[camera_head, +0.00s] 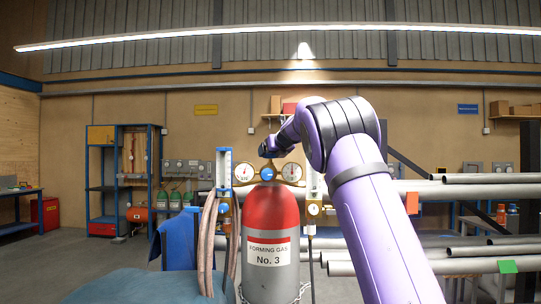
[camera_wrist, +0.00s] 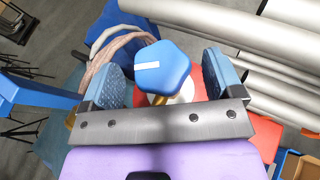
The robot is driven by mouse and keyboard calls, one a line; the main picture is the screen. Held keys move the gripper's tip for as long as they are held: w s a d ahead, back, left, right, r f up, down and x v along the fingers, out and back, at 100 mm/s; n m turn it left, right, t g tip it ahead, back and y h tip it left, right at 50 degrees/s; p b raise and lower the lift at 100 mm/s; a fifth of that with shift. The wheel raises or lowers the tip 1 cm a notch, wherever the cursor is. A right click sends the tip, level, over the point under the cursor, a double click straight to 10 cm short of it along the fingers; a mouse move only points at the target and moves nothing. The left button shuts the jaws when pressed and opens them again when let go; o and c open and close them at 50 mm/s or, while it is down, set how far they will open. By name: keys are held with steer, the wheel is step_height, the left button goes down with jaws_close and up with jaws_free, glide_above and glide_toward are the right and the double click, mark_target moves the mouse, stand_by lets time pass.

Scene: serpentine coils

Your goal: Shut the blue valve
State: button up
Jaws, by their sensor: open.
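A blue valve knob (camera_wrist: 165,80) with rounded lobes and a white stripe on top shows in the wrist view. My gripper (camera_wrist: 162,72) is open, with one blue pad on each side of the knob and visible gaps to both. In the head view a red-topped gas cylinder (camera_head: 270,211), labelled FORMING GAS No. 3, stands upright. My gripper (camera_head: 270,149) is just above its gauges, and the valve on top cannot be made out clearly behind it. A small blue round part (camera_head: 267,176) sits between the two gauges.
Two round gauges (camera_head: 244,173) and upright flow tubes (camera_head: 223,169) flank the cylinder top. Hoses (camera_head: 207,240) hang at the left. Grey pipes (camera_head: 480,194) are stacked at the right, behind my arm. Open floor lies at the left.

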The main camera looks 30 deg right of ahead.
steer(key=shift+x, duration=1)
steer(key=c, duration=0.9)
steer(key=shift+a, duration=0.15)
steer(key=shift+w+m+g+h, duration=0.1)
steer(key=shift+m+g+h, duration=0.2)
steer(key=shift+m+h, duration=1.05)
steer(key=shift+m+g+h, duration=0.8)
steer(key=shift+m+h, duration=0.75)
steer(key=shift+h, duration=0.2)
